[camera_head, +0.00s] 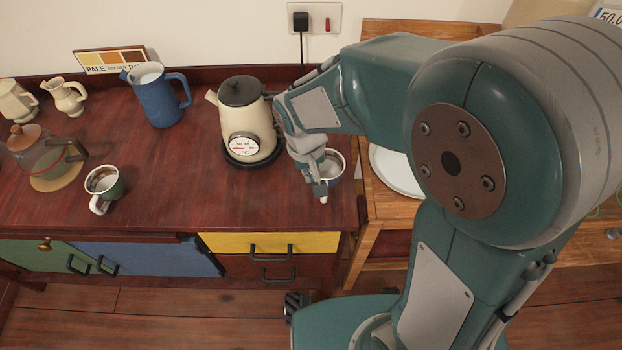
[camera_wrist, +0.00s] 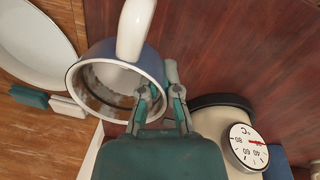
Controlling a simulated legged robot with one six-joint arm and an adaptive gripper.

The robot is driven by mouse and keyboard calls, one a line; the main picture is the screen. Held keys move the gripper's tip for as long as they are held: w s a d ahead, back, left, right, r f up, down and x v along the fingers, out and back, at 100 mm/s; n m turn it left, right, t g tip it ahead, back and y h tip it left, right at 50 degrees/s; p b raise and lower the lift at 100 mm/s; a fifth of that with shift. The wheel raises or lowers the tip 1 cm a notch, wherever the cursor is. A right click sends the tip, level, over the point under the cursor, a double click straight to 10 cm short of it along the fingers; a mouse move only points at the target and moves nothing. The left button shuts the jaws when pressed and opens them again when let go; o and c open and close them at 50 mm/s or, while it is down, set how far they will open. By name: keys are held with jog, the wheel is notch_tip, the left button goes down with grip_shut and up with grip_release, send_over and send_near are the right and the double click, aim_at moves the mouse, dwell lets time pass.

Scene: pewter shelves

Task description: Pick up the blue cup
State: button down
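The blue cup (camera_wrist: 155,65) with a white rim and white handle stands near the right end of the dark red counter. In the head view the cup (camera_head: 336,167) is partly hidden behind my gripper (camera_head: 318,178). In the wrist view my gripper (camera_wrist: 162,92) is at the cup's rim. One finger shows over the cup's opening and the other outside its wall, with a gap between them. The fingers look open around the wall; contact is not clear.
A cream kettle (camera_head: 247,118) with a dial stands close left of my gripper. A blue pitcher (camera_head: 157,97), a green-white mug (camera_head: 104,186) and a glass teapot (camera_head: 42,160) are farther left. A white plate (camera_head: 394,172) lies on the wooden table at right.

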jog(key=s+d+r, duration=0.9)
jog(key=s, duration=0.1)
jog(key=shift+s+d+r, duration=0.15)
jog(key=shift+d+r, duration=0.05)
